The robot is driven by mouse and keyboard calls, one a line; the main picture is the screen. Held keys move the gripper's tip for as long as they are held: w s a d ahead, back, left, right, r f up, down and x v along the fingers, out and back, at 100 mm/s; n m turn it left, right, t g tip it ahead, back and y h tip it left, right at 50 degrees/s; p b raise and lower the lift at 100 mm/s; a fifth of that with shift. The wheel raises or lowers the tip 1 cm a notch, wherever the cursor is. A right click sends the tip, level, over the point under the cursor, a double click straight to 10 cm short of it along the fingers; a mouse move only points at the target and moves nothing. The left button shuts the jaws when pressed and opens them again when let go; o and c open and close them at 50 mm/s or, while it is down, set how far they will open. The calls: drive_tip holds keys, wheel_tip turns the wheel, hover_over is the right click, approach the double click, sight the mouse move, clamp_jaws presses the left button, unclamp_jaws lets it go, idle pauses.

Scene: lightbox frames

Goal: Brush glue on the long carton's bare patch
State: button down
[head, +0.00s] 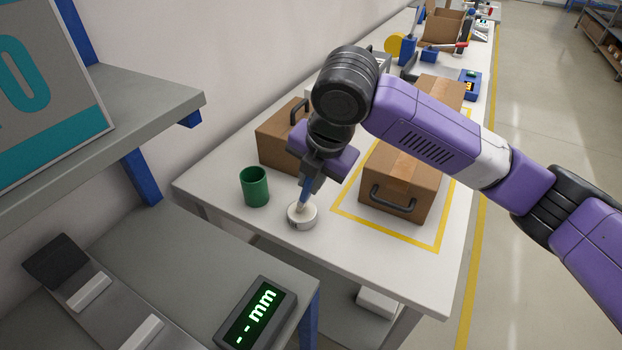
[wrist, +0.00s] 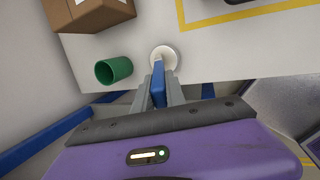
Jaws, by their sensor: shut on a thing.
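My gripper (head: 306,178) is shut on the blue handle of a brush (head: 306,194), which points down. The brush's lower end is at the opening of a small round white pot (head: 302,222) on the white table; its bristles are hidden. The wrist view also shows the brush (wrist: 158,84) between my fingers and the pot (wrist: 170,51) just beyond it. A brown carton (head: 398,208) with a dark handle and tape stands inside a yellow outline. Other cartons stand behind my gripper (head: 278,150) and farther back (head: 441,90). I cannot tell which is the long one; no bare patch is identifiable.
A green cup (head: 255,186) stands left of the pot. The yellow outline (head: 385,237) marks the table around the near carton. A grey shelf (head: 150,105) and a green-lit display box (head: 255,312) are at the left. Tools and an open box (head: 440,28) fill the far end.

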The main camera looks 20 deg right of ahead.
drive_tip(key=shift+r+p, duration=2.9)
drive_tip(key=shift+r, duration=0.6)
